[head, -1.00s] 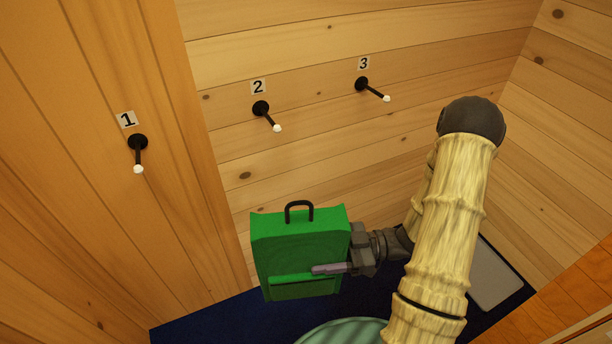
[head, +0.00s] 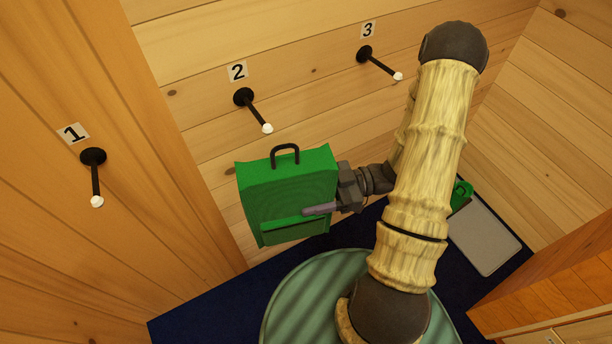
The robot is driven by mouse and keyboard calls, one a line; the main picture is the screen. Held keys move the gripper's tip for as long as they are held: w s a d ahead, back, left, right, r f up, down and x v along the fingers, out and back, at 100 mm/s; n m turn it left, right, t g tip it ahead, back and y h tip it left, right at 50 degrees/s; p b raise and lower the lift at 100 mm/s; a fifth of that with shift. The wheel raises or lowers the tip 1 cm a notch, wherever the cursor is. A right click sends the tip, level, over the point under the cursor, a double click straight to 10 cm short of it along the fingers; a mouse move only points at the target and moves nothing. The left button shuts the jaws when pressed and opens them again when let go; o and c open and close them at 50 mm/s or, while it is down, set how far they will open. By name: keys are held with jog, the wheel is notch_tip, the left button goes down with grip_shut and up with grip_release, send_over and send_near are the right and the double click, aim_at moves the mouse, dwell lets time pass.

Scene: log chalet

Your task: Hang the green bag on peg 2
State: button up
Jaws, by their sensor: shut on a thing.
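The green bag (head: 285,185) is upright in the middle of the head view, with a black loop handle (head: 285,152) on its top. My gripper (head: 325,208) is shut on the bag from its right side, one finger lying across the front. Peg 2 (head: 255,110) is a black peg with a white tip on the back wall, under a label "2" (head: 238,72). In the picture the handle is just below and right of the peg's white tip. The bag hangs free of the peg; the depth gap between handle and peg is hard to tell.
Peg 1 (head: 95,175) is on the left wall and peg 3 (head: 380,63) is right of peg 2. A second green thing (head: 461,195) shows partly behind my arm, near a grey panel (head: 485,238). A ribbed green round surface (head: 300,290) is below.

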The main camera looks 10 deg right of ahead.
jog(key=shift+w+r, duration=0.1)
jog(key=shift+w, duration=0.15)
dwell(0.3)
jog(key=w+a+f+b, duration=0.1)
jog(key=w+a+b, duration=0.1)
jog(key=w, duration=0.8)
jog(key=shift+w+a+f, duration=0.3)
jog(key=shift+a+f, duration=0.05)
jog(key=shift+a, duration=0.25)
dwell(1.1)
dwell(0.5)
jog(key=o, duration=1.5)
jog(key=shift+c, duration=0.2)
jog(key=shift+f, duration=0.1)
